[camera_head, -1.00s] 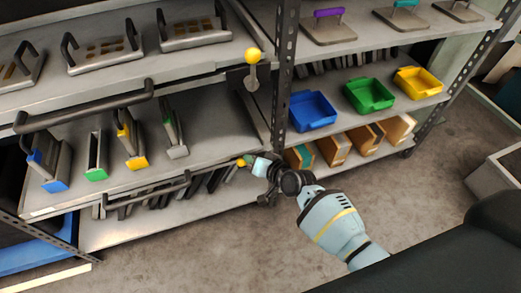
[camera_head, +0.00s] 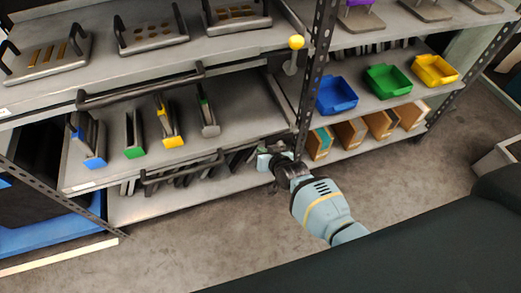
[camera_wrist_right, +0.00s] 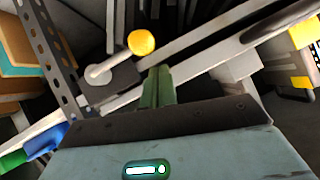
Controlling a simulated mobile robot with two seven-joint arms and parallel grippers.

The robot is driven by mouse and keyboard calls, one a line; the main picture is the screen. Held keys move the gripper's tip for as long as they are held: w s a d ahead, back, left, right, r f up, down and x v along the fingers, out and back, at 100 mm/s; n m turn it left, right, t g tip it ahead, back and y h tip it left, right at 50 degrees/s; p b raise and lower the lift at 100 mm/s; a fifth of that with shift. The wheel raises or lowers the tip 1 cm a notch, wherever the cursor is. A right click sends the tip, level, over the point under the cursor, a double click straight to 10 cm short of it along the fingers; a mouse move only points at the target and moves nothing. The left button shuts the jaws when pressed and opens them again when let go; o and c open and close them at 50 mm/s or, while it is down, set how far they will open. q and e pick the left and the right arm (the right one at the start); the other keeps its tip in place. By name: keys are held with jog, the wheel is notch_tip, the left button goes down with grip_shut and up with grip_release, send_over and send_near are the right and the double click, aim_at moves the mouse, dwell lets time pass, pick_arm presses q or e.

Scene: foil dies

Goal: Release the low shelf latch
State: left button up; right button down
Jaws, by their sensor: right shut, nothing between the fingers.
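The low shelf latch shows in the right wrist view as a pale lever (camera_wrist_right: 98,75) with a round yellow knob (camera_wrist_right: 141,42), on a dark mount beside a perforated post. In the head view I cannot make it out behind my right arm. My right gripper (camera_head: 264,159) is at the low shelf's right end, near the foot of the post. In the wrist view its green fingers (camera_wrist_right: 157,86) are shut and empty, just below and right of the knob. Whether they touch the lever is unclear. My left gripper is not in view.
A similar yellow-knobbed latch (camera_head: 296,42) sits higher on the perforated post (camera_head: 314,75). Blue (camera_head: 337,95), green and yellow bins stand right. The floor in front is clear.

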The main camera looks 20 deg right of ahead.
jog(key=shift+a+f+b, duration=0.25)
jog(key=shift+f+b, duration=0.1)
jog(key=shift+f, duration=0.15)
jog(key=shift+a+f+b, duration=0.25)
jog(key=shift+f+b, duration=0.05)
jog(key=shift+f, duration=0.2)
jog(key=shift+s+a+f, duration=0.1)
jog(key=shift+s+f, duration=0.05)
jog(key=s+a+r+p, duration=0.1)
jog(key=s+r+p, duration=0.6)
jog(key=s+r, duration=0.2)
jog(key=shift+a+r+p, duration=0.15)
jog(key=shift+r+p, duration=0.15)
jog(key=shift+r, duration=0.1)
dwell(0.5)
